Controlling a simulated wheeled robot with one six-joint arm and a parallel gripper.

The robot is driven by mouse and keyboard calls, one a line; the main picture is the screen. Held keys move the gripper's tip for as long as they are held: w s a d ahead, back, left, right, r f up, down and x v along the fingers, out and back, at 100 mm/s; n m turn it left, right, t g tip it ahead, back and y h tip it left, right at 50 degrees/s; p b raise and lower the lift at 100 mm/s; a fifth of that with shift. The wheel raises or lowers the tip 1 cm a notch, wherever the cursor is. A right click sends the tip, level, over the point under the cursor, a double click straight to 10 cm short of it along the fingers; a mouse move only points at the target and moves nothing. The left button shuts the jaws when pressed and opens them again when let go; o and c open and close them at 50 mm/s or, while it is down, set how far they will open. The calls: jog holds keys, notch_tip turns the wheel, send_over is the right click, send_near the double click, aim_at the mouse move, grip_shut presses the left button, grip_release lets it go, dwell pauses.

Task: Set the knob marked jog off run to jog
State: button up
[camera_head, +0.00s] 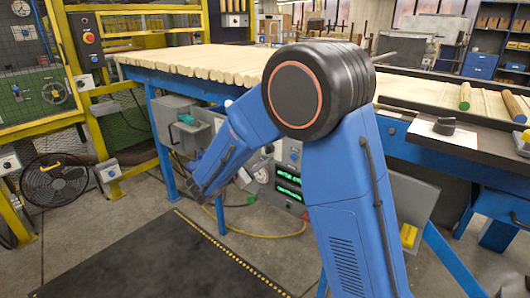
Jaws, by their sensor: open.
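I cannot make out lettering that picks out the jog off run knob. A grey control panel (290,195) with green lit displays and small dials stands under the blue table, partly hidden by my arm. Other small knobs show on a box at the left edge (9,162) and on a box on the yellow post (111,173). My arm bends down in front of the table. My gripper (243,181) is small and partly hidden at its lower end, near the panel. It is open, with nothing seen in it.
The blue table (180,84) bears a row of wood pieces. A black fan (54,180) stands by the yellow guard frame. A pillar station (90,45) has a red button. A dark mat (170,262) covers clear floor. A yellow cable (270,235) lies below the panel.

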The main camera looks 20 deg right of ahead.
aim_at(269, 149)
jog(key=shift+x, duration=1.35)
jog(key=c, duration=1.1)
jog(key=shift+o, duration=0.2)
jog(key=shift+n, duration=0.4)
jog(key=n, duration=0.3)
jog(key=shift+n, duration=0.3)
jog(key=shift+a+n, duration=0.1)
jog(key=shift+n, duration=2.2)
